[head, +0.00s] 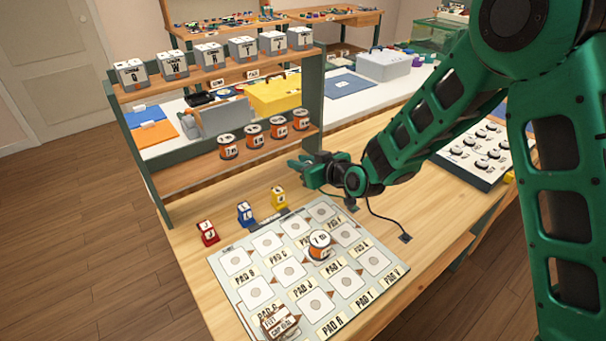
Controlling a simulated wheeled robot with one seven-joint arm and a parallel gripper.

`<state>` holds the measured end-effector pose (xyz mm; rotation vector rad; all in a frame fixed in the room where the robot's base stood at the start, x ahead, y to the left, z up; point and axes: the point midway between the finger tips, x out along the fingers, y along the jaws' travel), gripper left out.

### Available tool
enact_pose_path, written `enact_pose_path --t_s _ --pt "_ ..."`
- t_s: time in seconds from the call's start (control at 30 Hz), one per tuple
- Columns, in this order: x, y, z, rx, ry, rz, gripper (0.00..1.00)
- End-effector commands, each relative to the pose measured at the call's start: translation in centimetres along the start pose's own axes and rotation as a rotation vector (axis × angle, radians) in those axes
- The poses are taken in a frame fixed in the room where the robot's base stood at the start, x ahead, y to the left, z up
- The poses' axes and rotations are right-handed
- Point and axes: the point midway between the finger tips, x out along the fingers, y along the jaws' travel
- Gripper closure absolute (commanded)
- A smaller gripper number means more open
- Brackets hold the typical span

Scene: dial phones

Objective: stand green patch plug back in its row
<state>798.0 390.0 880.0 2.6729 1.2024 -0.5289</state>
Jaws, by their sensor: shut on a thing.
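A red plug (207,232), a blue plug (245,213) and a yellow plug (278,198) stand upright in a slanting row on the wooden bench, behind the pad board. My gripper (302,172) is beyond the yellow plug, near the right end of this row and in front of the shelf. It is shut on a green thing at its fingertips, which I take for the green patch plug. The plug's outline blends with my green gripper, so its tilt and whether it touches the bench cannot be told.
The pad board (229,268) lies in front with an orange-banded spool (320,245) and a labelled block (281,322) on it. A shelf (170,178) with grey blocks and spools stands behind. A dial panel (474,150) is at right. A black cable (385,217) lies near my wrist.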

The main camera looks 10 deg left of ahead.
Motion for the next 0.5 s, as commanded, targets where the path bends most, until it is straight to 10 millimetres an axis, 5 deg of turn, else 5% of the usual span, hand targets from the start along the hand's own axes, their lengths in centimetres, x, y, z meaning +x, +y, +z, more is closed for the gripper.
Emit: enact_pose_path --t_s 0.3,0.5 --pt "1.3 0.0 3.3 0.002 -0.003 0.000 1.00" --pt "1.5 0.0 3.7 0.001 0.000 0.000 1.00"
